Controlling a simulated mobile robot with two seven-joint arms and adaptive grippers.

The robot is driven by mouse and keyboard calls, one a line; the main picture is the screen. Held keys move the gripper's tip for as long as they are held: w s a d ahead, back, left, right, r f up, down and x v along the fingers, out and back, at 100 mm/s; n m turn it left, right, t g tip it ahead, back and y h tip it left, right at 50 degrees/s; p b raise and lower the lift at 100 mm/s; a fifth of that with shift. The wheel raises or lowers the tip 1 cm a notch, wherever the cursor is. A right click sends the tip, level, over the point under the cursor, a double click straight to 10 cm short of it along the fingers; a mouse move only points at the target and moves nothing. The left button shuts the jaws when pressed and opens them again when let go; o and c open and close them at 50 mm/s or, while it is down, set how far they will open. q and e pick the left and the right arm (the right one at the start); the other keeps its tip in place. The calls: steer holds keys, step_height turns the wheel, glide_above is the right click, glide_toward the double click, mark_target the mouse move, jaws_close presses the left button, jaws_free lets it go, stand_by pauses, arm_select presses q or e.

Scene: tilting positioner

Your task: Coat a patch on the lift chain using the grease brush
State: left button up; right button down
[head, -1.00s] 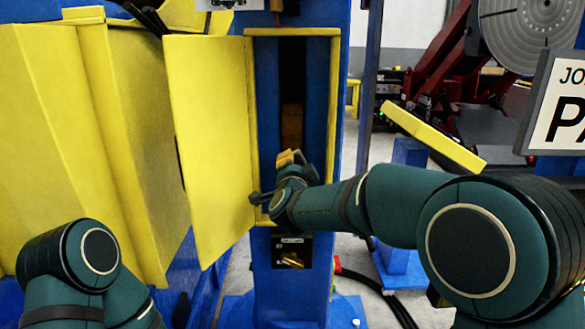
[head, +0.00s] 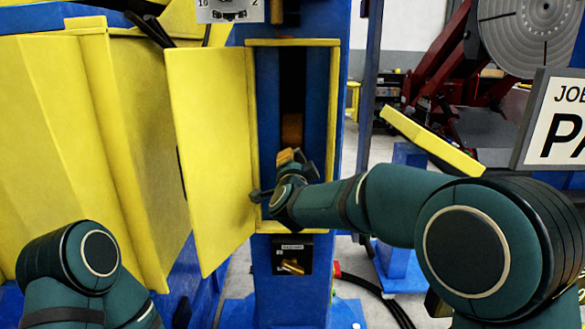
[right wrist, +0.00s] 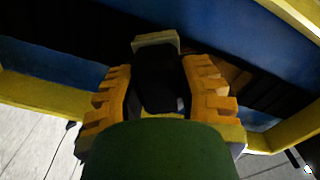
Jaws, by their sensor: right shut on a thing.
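The lift chain (right wrist: 35,92) is a dark ribbed strip running across the right wrist view behind my gripper. In the head view, it is in the dark slot of the blue column and hard to make out. A brown patch (head: 292,128) shows in that slot, just above my right gripper (head: 288,156). My right gripper, with orange fingers (right wrist: 160,92), is shut on the grease brush, whose dark body and pale end block (right wrist: 157,43) show between them. The brush end lies in front of the chain; whether it touches is unclear. My left gripper is out of view.
A yellow door (head: 212,160) stands open left of the column opening, whose yellow frame (head: 335,120) borders my right wrist closely. A small black switch panel (head: 291,256) is below. A yellow bar (head: 430,140) and a sign (head: 560,125) are at the right.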

steer(key=shift+w+r+p, duration=0.1)
steer(key=shift+r+p, duration=4.45)
steer(key=shift+r, duration=1.75)
steer(key=shift+f+b, duration=5.95)
steer(key=shift+f, duration=1.5)
steer(key=s, duration=0.6)
steer(key=s, duration=0.3)
